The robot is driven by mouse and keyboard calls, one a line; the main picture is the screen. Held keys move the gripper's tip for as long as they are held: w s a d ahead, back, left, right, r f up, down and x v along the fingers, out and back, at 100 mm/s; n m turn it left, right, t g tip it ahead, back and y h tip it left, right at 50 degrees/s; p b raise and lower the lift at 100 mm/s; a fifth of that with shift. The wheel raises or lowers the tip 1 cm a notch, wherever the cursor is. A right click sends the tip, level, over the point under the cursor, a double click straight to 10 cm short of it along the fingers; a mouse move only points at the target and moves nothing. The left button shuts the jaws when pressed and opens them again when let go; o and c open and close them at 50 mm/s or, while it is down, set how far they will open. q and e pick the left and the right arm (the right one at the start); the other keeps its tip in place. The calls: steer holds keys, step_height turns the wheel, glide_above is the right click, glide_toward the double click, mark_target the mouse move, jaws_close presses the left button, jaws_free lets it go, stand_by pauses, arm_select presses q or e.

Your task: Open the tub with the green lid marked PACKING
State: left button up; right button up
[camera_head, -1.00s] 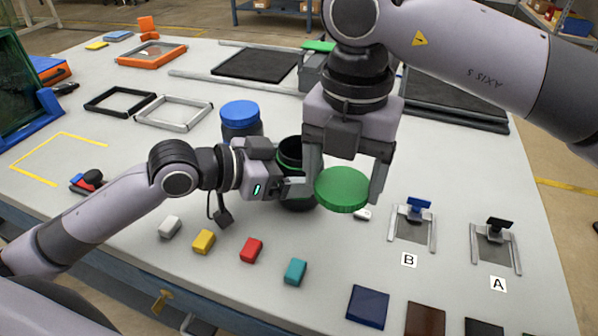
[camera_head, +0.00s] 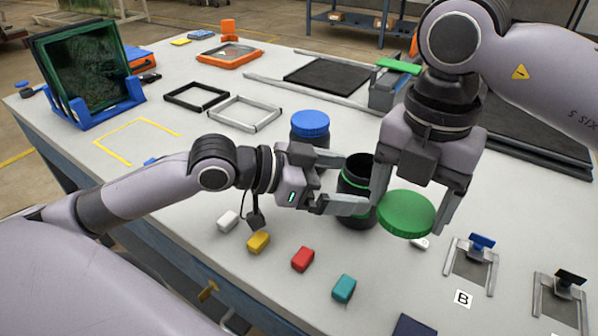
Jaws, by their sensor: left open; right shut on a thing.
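The green lid (camera_head: 407,214) is off its tub and is held in my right gripper (camera_head: 412,205), which is shut on it. No PACKING marking is readable on it. The dark tub (camera_head: 356,187), open at the top with a green band below its rim, stands upright on the table to the left of the lid.
A blue-lidded tub (camera_head: 310,127) stands just behind. Small white, yellow (camera_head: 258,243), red (camera_head: 303,259) and teal (camera_head: 344,289) blocks lie in front. A blue-handled clamp (camera_head: 477,257) stands at the right. Empty frames (camera_head: 244,113) lie farther back.

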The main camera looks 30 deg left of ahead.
arm_select(q)
steer(key=v, duration=0.5)
steer(key=shift+v, duration=1.5)
steer(key=shift+r, duration=0.1)
